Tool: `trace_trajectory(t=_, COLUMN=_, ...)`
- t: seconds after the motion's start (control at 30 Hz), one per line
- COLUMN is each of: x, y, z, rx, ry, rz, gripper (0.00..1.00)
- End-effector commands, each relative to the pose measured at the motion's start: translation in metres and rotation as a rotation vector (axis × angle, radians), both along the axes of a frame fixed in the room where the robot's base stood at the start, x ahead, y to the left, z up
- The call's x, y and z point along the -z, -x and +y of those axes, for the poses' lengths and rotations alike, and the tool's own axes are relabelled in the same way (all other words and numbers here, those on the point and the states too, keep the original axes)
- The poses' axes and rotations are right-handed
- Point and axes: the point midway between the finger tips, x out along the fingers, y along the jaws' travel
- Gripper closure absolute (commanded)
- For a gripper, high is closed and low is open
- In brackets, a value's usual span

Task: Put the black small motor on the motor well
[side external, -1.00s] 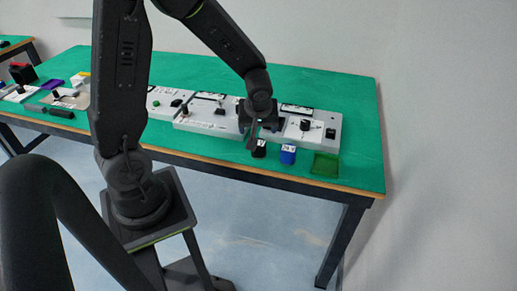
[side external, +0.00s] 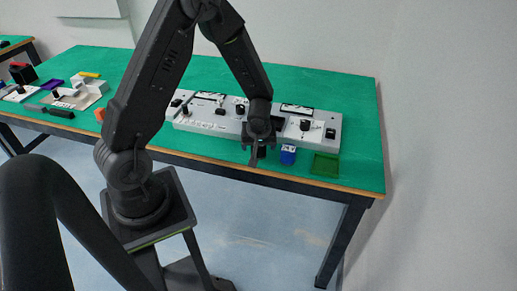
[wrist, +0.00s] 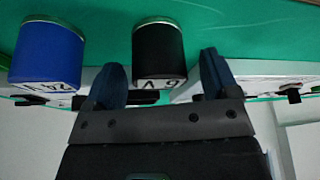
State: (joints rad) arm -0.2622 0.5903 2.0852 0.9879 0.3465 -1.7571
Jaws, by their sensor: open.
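The black small motor (wrist: 159,50) is a short dark cylinder with a white label reading "6 V", standing on the green table. In the wrist view it lies between the open fingers of my gripper (wrist: 162,62), apart from both, near the fingertips. In the side view my gripper (side external: 257,152) is down at the table's front edge and mostly hides the black motor. I cannot tell which part is the motor well.
A blue motor (side external: 288,154) labelled "24 V" stands just right of the black one; it also shows in the wrist view (wrist: 47,50). A green tray (side external: 325,164) lies farther right. A long grey console (side external: 215,121) with knobs stands behind. The rear table is clear.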

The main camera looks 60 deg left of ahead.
Motion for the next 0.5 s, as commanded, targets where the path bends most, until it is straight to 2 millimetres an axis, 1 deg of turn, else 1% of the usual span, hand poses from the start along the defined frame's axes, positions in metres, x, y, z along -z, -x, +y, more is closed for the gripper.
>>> trace_trajectory(t=0.13, x=-0.0002, y=-0.0001, z=0.0000, rx=0.000, ry=0.000, rz=0.000, gripper=0.20)
trace_trajectory(t=0.17, x=-0.0003, y=-0.0001, z=-0.0001, rx=0.000, ry=0.000, rz=0.000, gripper=0.21)
trace_trajectory(t=0.5, x=-0.0006, y=0.0001, z=-0.0002, rx=0.000, ry=0.000, rz=0.000, gripper=0.54)
